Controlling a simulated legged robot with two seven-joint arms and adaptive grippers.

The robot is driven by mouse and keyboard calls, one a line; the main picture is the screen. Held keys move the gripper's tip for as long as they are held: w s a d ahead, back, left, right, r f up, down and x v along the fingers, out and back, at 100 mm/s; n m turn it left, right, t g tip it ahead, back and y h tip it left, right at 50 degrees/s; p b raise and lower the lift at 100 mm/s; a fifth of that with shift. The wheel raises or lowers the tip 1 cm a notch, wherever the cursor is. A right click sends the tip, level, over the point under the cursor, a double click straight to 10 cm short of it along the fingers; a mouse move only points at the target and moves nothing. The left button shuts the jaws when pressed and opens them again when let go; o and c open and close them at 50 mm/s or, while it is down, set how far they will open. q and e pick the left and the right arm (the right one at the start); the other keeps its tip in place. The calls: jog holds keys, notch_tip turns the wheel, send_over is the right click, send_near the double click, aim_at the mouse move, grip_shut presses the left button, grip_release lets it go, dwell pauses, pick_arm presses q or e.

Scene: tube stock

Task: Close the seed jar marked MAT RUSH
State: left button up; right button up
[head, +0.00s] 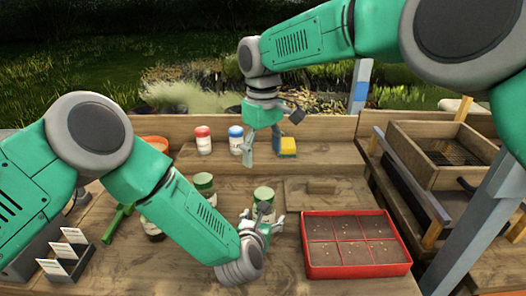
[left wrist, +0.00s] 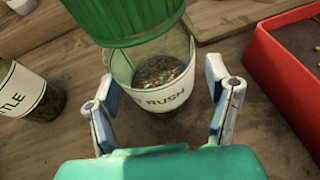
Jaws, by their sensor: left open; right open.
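The MAT RUSH jar stands on the bench, its green lid (head: 264,194) showing just behind my left gripper (head: 263,222). In the left wrist view the glass jar (left wrist: 160,72) holds seeds, and only "RUSH" is readable on its label. My right gripper (head: 263,150) is open and empty above the back shelf.
A red seed tray (head: 307,258) lies right of the jar. Another green-lidded jar (head: 203,183) stands behind left. A red-capped jar (head: 203,140), blue-capped jar (head: 236,139) and yellow sponge (head: 288,147) are on the shelf. White label cards (head: 72,237) stand at left.

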pick_arm(q)
jog(key=v, duration=1.1)
jog(key=shift+a, duration=0.1)
